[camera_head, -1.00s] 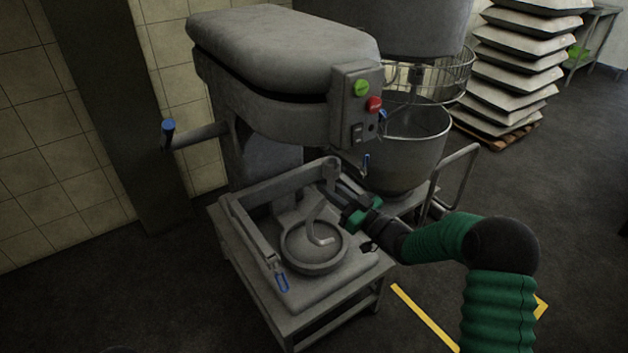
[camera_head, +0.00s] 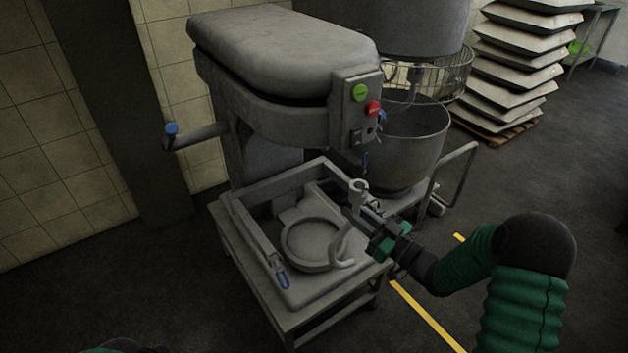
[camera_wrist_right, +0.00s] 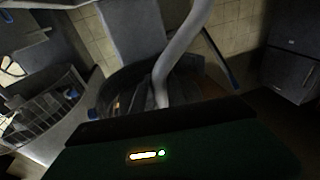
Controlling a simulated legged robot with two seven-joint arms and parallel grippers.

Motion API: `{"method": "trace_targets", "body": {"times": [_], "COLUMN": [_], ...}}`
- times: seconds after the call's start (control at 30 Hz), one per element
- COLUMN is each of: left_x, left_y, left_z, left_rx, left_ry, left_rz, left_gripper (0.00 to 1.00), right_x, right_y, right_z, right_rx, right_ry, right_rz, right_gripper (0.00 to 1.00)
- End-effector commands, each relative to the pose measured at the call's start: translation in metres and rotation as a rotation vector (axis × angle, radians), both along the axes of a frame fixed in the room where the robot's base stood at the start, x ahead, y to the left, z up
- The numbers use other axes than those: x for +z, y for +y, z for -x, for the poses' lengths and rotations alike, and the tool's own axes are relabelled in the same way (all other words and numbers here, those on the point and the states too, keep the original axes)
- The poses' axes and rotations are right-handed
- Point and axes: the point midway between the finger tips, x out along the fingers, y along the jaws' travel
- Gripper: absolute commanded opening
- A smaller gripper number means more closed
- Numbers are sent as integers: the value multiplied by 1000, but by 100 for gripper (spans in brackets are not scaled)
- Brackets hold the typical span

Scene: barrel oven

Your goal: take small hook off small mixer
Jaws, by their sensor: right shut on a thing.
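The small mixer (camera_head: 285,60) is a grey machine with a rounded head, a green and a red button, and a base frame on a low stand. The small hook (camera_head: 345,238) is a grey curved metal piece. It is in my right gripper (camera_head: 362,222), below the mixer head and over the right side of the base frame. In the right wrist view the hook's curved shaft (camera_wrist_right: 183,50) rises from the gripper. The hook looks apart from the mixer head; the gripper's fingertips are partly hidden. My left gripper is not in view; a bit of green at the bottom edge may be my left arm.
A larger mixer's metal bowl (camera_head: 412,140) with a wire guard stands behind to the right. A rail handle (camera_head: 462,175) is near my right arm. A stack of sacks (camera_head: 515,75) is at the back right. The floor at right is open.

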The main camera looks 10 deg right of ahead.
Motion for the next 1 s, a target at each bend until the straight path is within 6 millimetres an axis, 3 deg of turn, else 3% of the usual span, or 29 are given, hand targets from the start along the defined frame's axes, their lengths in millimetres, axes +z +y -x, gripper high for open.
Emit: {"method": "trace_targets", "body": {"times": [0.6, 1.0], "left_x": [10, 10], "left_y": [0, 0], "left_z": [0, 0], "left_rx": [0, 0], "left_ry": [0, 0], "left_rz": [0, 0], "left_gripper": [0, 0], "right_x": [3, 2], "right_y": [-22, -22], "right_z": [58, 62], "right_rx": [0, 1], "right_ry": [-5, -5], "right_rz": [-2, -2], "right_gripper": [0, 0]}}
